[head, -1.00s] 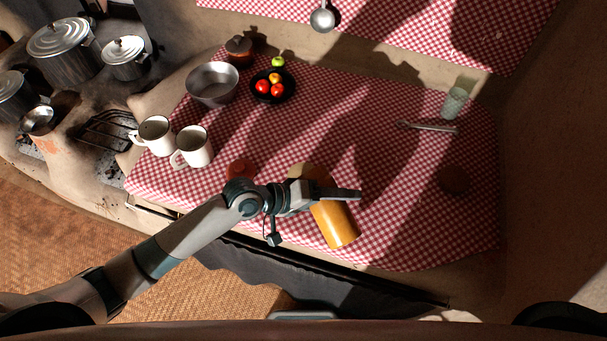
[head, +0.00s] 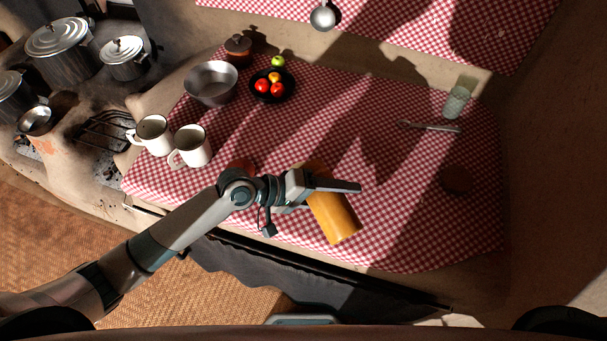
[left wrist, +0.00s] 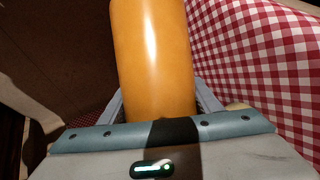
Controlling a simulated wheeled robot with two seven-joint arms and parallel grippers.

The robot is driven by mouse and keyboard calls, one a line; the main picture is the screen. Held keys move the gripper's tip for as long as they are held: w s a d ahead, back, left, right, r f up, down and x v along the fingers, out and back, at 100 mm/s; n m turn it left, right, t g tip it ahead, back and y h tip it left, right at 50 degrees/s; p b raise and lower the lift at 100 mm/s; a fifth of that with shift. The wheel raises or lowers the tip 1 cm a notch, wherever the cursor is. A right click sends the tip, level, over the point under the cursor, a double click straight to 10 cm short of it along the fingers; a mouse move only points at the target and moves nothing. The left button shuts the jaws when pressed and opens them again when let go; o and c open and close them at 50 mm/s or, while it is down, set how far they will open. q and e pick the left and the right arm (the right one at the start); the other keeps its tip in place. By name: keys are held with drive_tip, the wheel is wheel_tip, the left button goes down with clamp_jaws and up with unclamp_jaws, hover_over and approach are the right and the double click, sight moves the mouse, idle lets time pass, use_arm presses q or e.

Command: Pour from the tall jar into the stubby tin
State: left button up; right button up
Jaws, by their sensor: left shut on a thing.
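The tall jar (head: 335,217) is an orange-yellow cylinder. My left gripper (head: 330,186) is shut on its side above the front of the checked table. In the head view the jar slants, its lower right end nearer the front edge; the gripper hides part of its upper left end. In the left wrist view the jar (left wrist: 153,62) fills the middle between the fingers. I cannot surely pick out the stubby tin; a reddish round thing (head: 238,164) behind my left arm is mostly hidden. My right gripper is not in view.
Two white mugs (head: 190,147), a metal bowl (head: 212,86), a black fruit bowl (head: 273,92) and a lidded brown pot (head: 238,47) stand on the left. A glass (head: 456,103) and a metal utensil (head: 432,127) are at right. The right middle of the tablecloth (head: 400,200) is mostly clear.

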use_arm(q)
drive_tip(key=shift+w+a+r+b, duration=0.1)
drive_tip(key=shift+w+r+b, duration=0.1)
drive_tip(key=shift+b, duration=0.15)
drive_tip(key=shift+w+r+n+g+h, duration=0.1)
drive_tip(key=shift+r+n+g+h, duration=0.4)
drive_tip(key=shift+r+n, duration=0.25)
idle(0.4)
drive_tip(key=shift+w+a+r+n+g+h, duration=0.15)
drive_tip(key=shift+r+n+h, duration=0.1)
drive_tip(key=shift+r+n, duration=0.15)
drive_tip(key=shift+w+r+n+g+h, duration=0.15)
drive_tip(key=shift+r+n+h, duration=0.1)
drive_tip(key=shift+r, duration=0.15)
idle(0.6)
drive_tip(key=shift+w+a+r+n+g+h+b, duration=0.3)
drive_tip(key=shift+w+r+n+h+b, duration=0.15)
drive_tip(key=shift+r+n, duration=0.3)
drive_tip(key=shift+w+a+r+n+g+h+b, duration=0.2)
drive_tip(key=shift+w+r+n+g+h+b, duration=0.15)
drive_tip(key=shift+r+n+h+b, duration=0.4)
idle(3.6)
